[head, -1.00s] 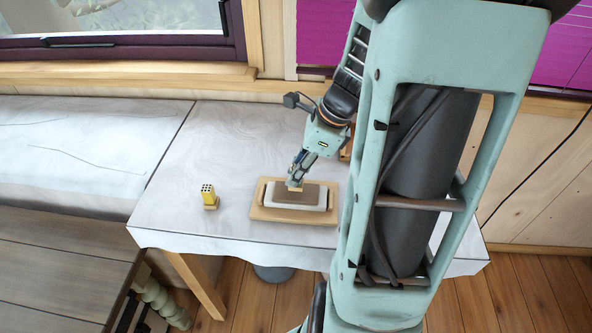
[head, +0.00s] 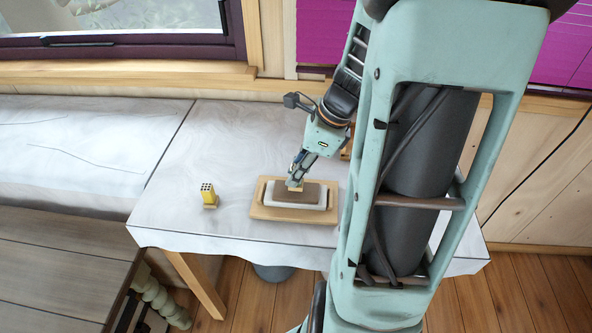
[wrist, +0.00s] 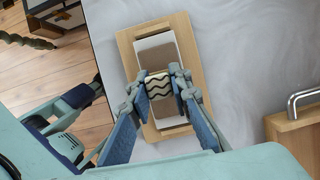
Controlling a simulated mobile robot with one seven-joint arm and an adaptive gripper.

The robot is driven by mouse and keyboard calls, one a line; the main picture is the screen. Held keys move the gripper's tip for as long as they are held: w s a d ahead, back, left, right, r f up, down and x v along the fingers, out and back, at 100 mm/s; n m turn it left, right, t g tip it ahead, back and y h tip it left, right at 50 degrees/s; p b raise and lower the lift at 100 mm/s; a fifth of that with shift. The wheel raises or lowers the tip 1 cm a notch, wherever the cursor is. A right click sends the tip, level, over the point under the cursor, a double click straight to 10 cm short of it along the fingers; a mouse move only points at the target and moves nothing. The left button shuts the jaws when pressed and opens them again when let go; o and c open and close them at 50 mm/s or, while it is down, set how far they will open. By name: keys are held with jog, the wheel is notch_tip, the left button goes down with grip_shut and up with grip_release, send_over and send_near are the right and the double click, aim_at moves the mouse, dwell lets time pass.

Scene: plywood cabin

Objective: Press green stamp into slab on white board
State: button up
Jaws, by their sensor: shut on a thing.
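My gripper (head: 296,182) is shut on a stamp (wrist: 159,90), whose cream face with black wavy lines shows between the fingers in the wrist view. Its green colour cannot be made out, as the fingers cover its sides. The brown slab (head: 316,194) lies on the white board (head: 298,206), inside a shallow wooden tray (head: 262,212). In the wrist view the slab (wrist: 157,57) extends beyond the stamp.
A yellow stamp (head: 208,194) with dark dots on top stands left of the tray. A wooden box with a metal handle (wrist: 304,97) stands at the right in the wrist view. The pale tabletop (head: 175,215) around the yellow stamp is clear.

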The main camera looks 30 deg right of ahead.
jog(key=shift+f+b, duration=0.45)
jog(key=shift+f, duration=0.5)
dwell(1.6)
notch_tip(320, 180, up, 7)
jog(key=p, duration=0.6)
jog(key=shift+r+p, duration=0.15)
jog(key=shift+p, duration=0.25)
